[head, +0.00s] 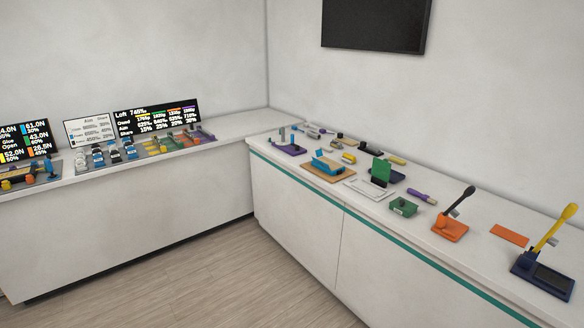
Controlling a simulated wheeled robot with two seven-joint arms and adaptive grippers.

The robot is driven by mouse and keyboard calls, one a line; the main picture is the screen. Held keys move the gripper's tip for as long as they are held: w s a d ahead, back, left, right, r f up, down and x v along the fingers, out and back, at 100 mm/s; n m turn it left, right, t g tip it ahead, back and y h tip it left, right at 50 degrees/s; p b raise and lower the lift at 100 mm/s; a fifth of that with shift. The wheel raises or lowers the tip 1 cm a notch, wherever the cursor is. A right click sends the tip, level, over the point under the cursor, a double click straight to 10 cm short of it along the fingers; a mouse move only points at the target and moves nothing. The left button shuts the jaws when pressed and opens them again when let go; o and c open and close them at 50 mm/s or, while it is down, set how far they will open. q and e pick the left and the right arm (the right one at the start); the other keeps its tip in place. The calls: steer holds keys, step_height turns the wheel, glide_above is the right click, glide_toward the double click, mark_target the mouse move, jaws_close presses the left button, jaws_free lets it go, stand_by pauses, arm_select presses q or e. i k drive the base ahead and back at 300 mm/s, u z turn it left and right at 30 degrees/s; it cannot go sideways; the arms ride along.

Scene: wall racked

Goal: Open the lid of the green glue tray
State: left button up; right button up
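A small green box (403,207) with a pale label on its front sits near the front edge of the right counter; its top looks closed. Behind it, an upright green panel (381,169) stands by a dark block and a white plate (369,189). I cannot tell for certain which of these green things is the glue tray. Neither of my grippers is in view.
The right counter (470,262) also holds an orange stand with a dark lever (450,229), a navy stand with a yellow lever (543,280), a purple tool (421,196) and a blue item on a tan board (327,171). The left counter carries display boards (155,119). The floor (220,285) is clear.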

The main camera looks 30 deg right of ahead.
mark_target(407, 206)
steer(key=z, duration=0.75)
steer(key=i, duration=1.55)
steer(key=z, duration=1.05)
